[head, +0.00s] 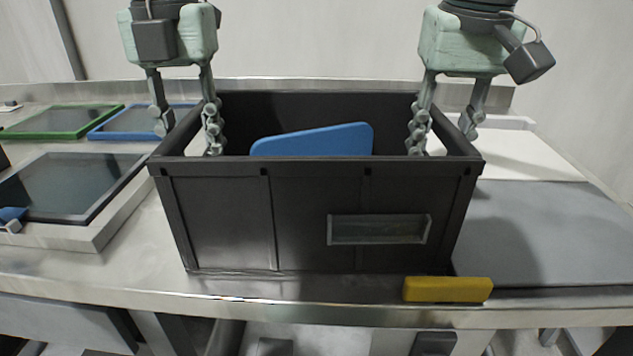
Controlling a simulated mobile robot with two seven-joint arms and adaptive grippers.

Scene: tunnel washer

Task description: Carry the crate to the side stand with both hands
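The black crate (320,215) sits on the steel counter in the middle of the head view, with a clear label holder on its front. A blue flat item (315,140) stands up inside it. My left gripper (187,132) points down over the crate's left wall, one finger outside and one inside. My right gripper (443,130) straddles the right wall the same way. Both grippers look open, with fingers spread around the walls; the lower inner fingertips are partly hidden. I cannot tell which surface is the side stand.
A yellow block (447,289) lies at the counter's front edge, near the crate's lower right corner. A grey flat surface (550,235) lies to the right. On the left are a dark-topped tray (70,185), a green-framed panel (62,121) and a blue-framed panel (125,122).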

